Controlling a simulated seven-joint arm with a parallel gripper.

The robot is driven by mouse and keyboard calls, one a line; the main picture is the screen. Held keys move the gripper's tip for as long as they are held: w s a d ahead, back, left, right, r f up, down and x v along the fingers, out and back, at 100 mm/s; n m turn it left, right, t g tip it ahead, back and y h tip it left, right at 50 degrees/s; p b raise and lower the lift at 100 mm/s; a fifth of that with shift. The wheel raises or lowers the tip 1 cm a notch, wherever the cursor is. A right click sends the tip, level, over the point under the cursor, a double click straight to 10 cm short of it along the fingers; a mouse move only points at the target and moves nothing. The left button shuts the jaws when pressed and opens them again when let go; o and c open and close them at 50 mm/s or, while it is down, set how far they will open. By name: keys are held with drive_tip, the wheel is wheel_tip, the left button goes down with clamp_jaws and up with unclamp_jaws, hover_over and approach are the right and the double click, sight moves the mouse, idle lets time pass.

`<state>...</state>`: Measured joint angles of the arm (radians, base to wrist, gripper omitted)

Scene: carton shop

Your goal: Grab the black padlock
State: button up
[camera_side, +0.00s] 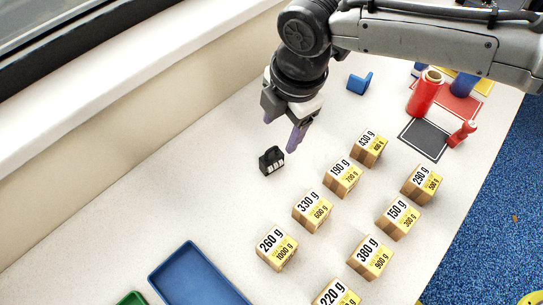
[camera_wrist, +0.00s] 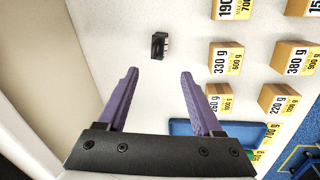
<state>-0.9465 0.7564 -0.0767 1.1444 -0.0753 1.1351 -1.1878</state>
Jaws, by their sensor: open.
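The black padlock (camera_side: 271,160) stands on the white table, to the left of the rows of cartons in the side view. It has a white marking on its front. In the wrist view the padlock (camera_wrist: 158,46) lies beyond my fingertips, a little left of the middle of the picture. My gripper (camera_side: 283,134) is open and empty, with purple fingers, and hangs above the table near the padlock. In the wrist view the open fingers (camera_wrist: 158,72) are wide apart with nothing between them. How high the fingertips are above the padlock is hard to tell.
A blue tray (camera_side: 157,282) lies at the front left. A blue block (camera_side: 359,83) and a red roll (camera_side: 425,93) stand further back. The table left of the padlock is clear.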

sight(271, 157)
drive_tip(key=f, duration=0.3)
drive_tip(key=w+f, duration=0.1)
drive_tip(key=f, duration=0.3)
drive_tip(key=w+a+f, duration=0.1)
drive_tip(key=f, duration=0.3)
drive_tip(key=shift+w+a, duration=0.1)
drive_tip(key=shift+w, duration=0.15)
clamp_jaws()
drive_tip(key=shift+r, duration=0.1)
